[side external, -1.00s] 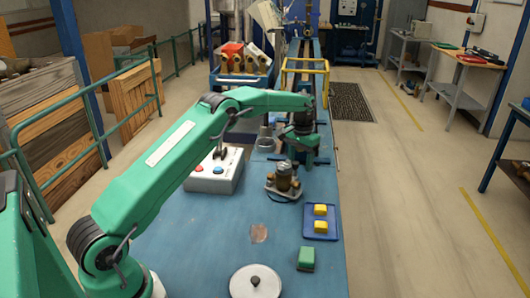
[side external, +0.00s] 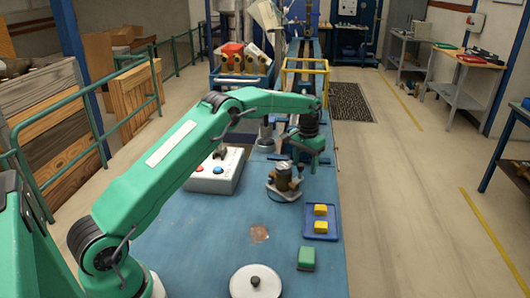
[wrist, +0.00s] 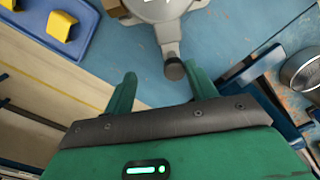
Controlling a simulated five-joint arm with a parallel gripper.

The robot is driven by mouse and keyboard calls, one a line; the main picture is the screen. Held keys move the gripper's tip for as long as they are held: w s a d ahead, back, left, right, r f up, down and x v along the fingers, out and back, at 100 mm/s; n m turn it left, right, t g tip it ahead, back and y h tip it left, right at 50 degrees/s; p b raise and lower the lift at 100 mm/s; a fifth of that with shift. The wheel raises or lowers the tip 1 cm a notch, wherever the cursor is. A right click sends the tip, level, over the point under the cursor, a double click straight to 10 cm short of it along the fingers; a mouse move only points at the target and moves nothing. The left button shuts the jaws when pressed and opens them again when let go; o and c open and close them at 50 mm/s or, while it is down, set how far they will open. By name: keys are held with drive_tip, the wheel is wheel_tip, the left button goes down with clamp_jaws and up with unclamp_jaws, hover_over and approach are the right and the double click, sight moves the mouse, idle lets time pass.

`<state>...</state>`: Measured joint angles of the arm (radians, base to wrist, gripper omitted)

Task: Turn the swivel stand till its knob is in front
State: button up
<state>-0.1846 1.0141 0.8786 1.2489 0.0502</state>
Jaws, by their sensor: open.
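The swivel stand (side external: 284,193) is a low round base on the blue bench, with a brass-coloured meter body (side external: 284,176) on top. In the wrist view its grey base (wrist: 155,8) is cut by the top edge. A short grey arm reaches from it to a dark round knob (wrist: 174,70). This knob side faces my gripper, on the stand's far side from the side camera. My gripper (side external: 307,162) is just behind and right of the stand. In the wrist view my gripper (wrist: 162,80) has its fingers apart, with the knob at the gap between the tips, not gripped.
A blue tray (side external: 308,236) with yellow blocks lies in front and right of the stand, near the bench edge. A green block (side external: 306,258) and a round white lid (side external: 255,282) are nearer. A button box (side external: 213,182) stands left. A metal cup (wrist: 303,70) is right in the wrist view.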

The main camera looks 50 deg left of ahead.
drive_tip(key=shift+d, duration=0.45)
drive_tip(key=shift+s+d, duration=0.15)
drive_tip(key=shift+d, duration=0.25)
idle(0.3)
drive_tip(key=o, duration=0.4)
drive_tip(key=shift+o, duration=0.2)
drive_tip(key=shift+r, duration=0.15)
drive_tip(key=shift+r, duration=2.6)
